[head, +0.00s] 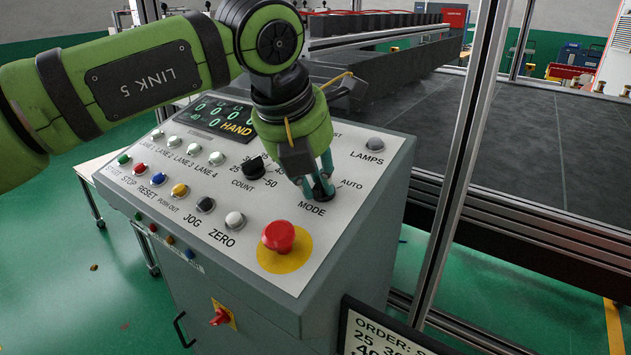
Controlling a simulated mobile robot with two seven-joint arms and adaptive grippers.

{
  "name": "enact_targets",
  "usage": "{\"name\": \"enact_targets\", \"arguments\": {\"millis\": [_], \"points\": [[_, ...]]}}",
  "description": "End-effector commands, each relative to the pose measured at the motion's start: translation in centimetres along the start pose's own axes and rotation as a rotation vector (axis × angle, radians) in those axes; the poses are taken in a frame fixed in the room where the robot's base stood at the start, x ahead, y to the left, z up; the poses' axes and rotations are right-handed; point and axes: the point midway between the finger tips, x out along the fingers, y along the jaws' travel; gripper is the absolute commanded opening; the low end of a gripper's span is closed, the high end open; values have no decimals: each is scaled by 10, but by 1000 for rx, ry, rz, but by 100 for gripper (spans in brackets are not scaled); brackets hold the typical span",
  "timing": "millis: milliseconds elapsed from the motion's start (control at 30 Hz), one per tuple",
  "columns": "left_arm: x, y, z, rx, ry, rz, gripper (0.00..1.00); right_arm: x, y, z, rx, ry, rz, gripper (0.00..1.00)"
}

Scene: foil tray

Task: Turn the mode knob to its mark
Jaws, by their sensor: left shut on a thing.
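The mode knob (323,190) is a small black knob on the sloped top of the grey control panel (280,205). The label MODE is below it, and AUTO is printed to its right. My left gripper (319,186) reaches down from above and its fingers are shut on the knob. The fingers hide part of the knob and the print behind it, so I cannot tell which way its pointer faces. The small display (215,117) reads HAND in yellow, partly behind my arm. My right gripper is not in view.
A red mushroom button (279,236) on a yellow disc stands close in front of the knob. The black count knob (253,164) is to its left, with several coloured push buttons farther left. A metal frame post (462,150) rises right of the panel.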

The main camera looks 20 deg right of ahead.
Motion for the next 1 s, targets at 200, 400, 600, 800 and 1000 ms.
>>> {"name": "enact_targets", "arguments": {"millis": [200, 400, 600, 800, 1000], "points": [[0, 2, 2, 203, -1, -33, 0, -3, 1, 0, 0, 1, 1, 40], [-1, 2, 3, 386, -1, -61, 0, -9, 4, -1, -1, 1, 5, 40], [-1, 3, 4, 547, -1, -84, 0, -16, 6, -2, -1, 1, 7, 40], [0, 3, 5, 665, 0, -101, 0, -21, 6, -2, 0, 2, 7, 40], [0, 3, 6, 735, -2, -111, 0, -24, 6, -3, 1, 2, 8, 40]]}}
